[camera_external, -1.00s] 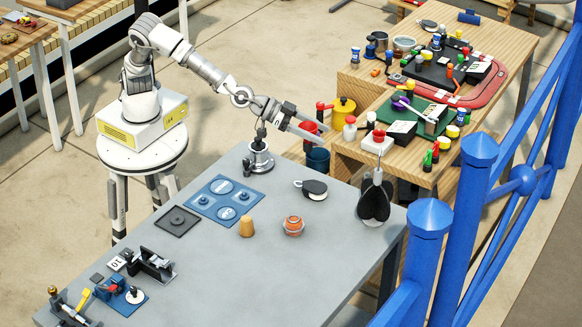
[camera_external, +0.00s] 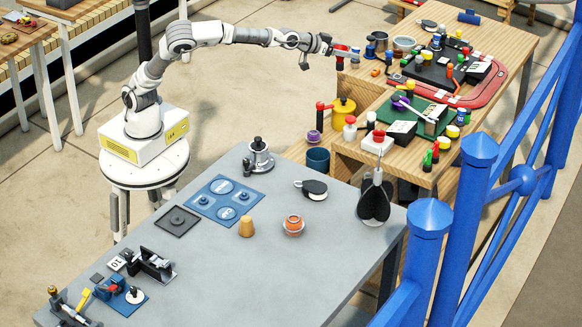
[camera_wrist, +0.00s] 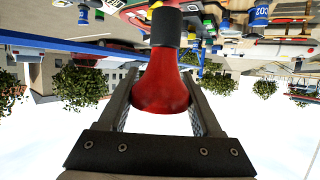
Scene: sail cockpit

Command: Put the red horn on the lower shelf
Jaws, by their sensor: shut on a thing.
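The red horn (camera_wrist: 160,85), a red bulb with a black neck, is between the two fingers of my gripper (camera_wrist: 158,95) in the wrist view. My gripper is shut on its bulb. In the camera_external view my gripper (camera_external: 345,53) is held out at the right end of the arm, left of the stepped wooden bench's top level (camera_external: 508,48); the horn is a small red patch there. A lower wooden level (camera_external: 342,152) is in front of the top one. The lowest wooden level (camera_external: 293,151) shows at its left.
A yellow pot (camera_external: 343,110), a dark blue cup (camera_external: 317,160) and a purple item (camera_external: 313,137) stand on the lower left part. Several bottles and boxes crowd the green mat (camera_external: 447,117). The grey table (camera_external: 200,275) is in front, with a blue railing at right.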

